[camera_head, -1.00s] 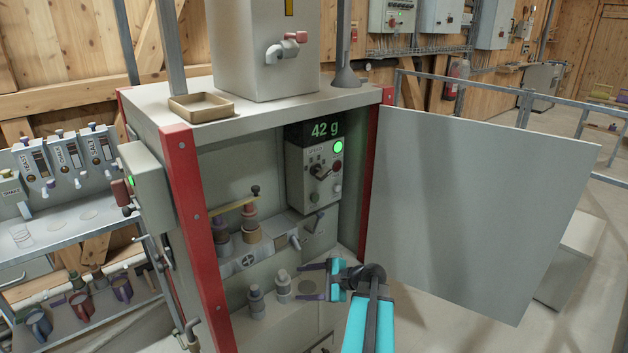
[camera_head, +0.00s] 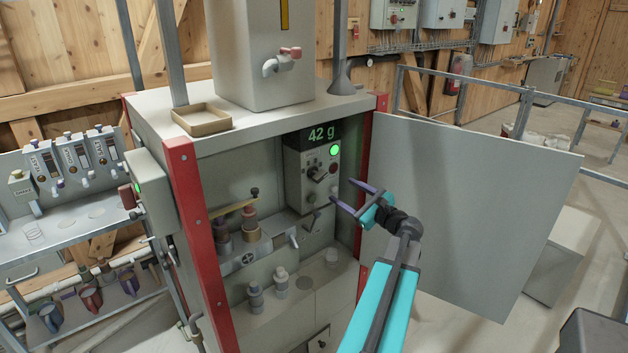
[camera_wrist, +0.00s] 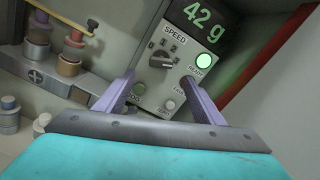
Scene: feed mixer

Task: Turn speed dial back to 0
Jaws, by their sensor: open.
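The speed dial (camera_wrist: 163,62) is a dark knob with a pale pointer on a grey control box (camera_head: 309,180) inside the open cabinet. In the wrist view it sits under the word SPEED, with number marks around it; its exact setting is too small to read. It also shows in the head view (camera_head: 319,174). My gripper (camera_head: 346,191) is open and empty, just in front of the box and to the right of the dial in the head view. In the wrist view its two purple fingers (camera_wrist: 158,84) are spread, with the dial beyond them, apart from both.
A display (camera_head: 321,135) reads 42 g above a lit green READY lamp (camera_wrist: 203,62). Buttons sit below the dial. The red cabinet post (camera_head: 366,170) and open door (camera_head: 465,215) stand to the right. Weights (camera_head: 250,225) and a yellow lever (camera_head: 232,210) are at left.

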